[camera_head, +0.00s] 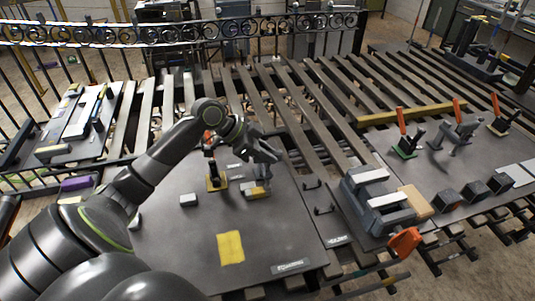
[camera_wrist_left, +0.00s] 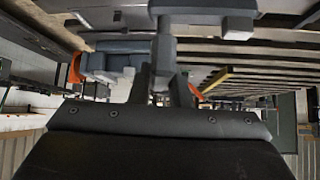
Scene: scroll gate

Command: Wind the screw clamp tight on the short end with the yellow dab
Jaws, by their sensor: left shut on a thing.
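My left gripper (camera_head: 264,158) reaches in from the left over the dark work plate (camera_head: 285,235). It is shut on a grey part that looks like the screw clamp (camera_head: 262,173). Just below sits a short piece with a yellow dab (camera_head: 257,191); the gripper hides how clamp and piece meet. In the left wrist view a dark upright bar (camera_wrist_left: 166,45) rises from between the fingers (camera_wrist_left: 166,88), with a grey crosspiece (camera_wrist_left: 212,18) above it. How tight the screw is cannot be told. My right gripper is not in view.
A toggle clamp on a yellow base (camera_head: 216,180) stands close left of the gripper. A yellow patch (camera_head: 230,247) marks the plate's front. A grey vise (camera_head: 377,198) with an orange part (camera_head: 404,241) and several orange-handled clamps (camera_head: 404,143) stand right. Scrolled ironwork (camera_head: 190,30) runs behind.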

